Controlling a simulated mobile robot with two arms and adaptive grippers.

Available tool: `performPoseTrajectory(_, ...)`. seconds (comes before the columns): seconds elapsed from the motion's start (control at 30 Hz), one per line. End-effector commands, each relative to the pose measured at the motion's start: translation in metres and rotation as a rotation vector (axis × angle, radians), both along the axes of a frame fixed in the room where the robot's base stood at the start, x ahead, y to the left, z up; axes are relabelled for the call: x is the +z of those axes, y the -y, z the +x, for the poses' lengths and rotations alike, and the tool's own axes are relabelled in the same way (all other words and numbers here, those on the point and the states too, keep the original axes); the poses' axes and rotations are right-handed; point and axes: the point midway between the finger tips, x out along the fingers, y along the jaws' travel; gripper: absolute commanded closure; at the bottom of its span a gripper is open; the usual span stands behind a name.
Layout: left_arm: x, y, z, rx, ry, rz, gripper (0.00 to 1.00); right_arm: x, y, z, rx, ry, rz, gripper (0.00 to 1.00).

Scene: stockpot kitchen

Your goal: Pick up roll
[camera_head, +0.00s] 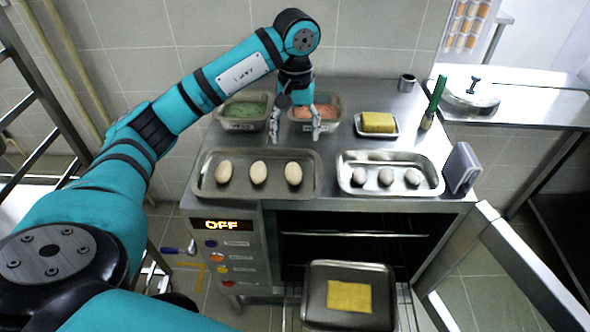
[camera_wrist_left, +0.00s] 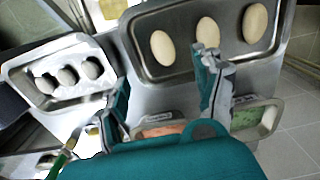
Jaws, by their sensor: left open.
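Three pale oval rolls lie in a row on a dark metal tray (camera_head: 308,190): a left one (camera_head: 223,172), a middle one (camera_head: 258,172) and a right one (camera_head: 293,173). They also show at the top of the left wrist view, the middle one (camera_wrist_left: 208,31) close to a fingertip in the picture. My left gripper (camera_head: 296,132) is open and empty, fingers pointing down, behind the tray near the two tubs. In the left wrist view its fingers (camera_wrist_left: 160,88) are spread apart. I cannot tell its height above the counter. My right gripper is not in view.
A shiny tray (camera_head: 345,186) holds three small greyish lumps. Behind stand a green-filled tub (camera_head: 240,124), an orange-filled tub (camera_head: 328,125), a yellow block (camera_head: 378,122) and a green-handled brush (camera_head: 435,98). Below, the oven door (camera_head: 500,265) is open; a tray (camera_head: 315,290) bears a yellow sheet.

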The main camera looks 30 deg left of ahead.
Motion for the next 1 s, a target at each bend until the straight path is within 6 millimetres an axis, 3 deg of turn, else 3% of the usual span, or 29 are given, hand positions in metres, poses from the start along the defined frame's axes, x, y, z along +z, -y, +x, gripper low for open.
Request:
performPoseTrajectory(0.03,-0.010,0.000,-0.001,0.000,-0.005,-0.001,0.32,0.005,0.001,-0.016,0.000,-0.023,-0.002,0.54)
performPoseTrajectory(0.17,-0.038,0.000,-0.001,0.001,-0.004,-0.003,0.32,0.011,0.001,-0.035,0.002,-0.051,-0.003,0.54)
performPoseTrajectory(0.33,-0.066,0.000,0.000,0.002,-0.002,-0.002,0.32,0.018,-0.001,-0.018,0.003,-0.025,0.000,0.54)
performPoseTrajectory(0.53,-0.080,-0.001,0.000,0.002,0.000,-0.002,0.32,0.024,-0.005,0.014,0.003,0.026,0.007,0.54)
performPoseTrajectory(0.73,-0.105,-0.008,-0.001,0.003,-0.005,-0.004,0.32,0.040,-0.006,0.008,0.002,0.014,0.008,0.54)
performPoseTrajectory(1.0,-0.130,-0.009,0.001,0.001,0.003,-0.004,0.32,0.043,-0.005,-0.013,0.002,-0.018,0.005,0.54)
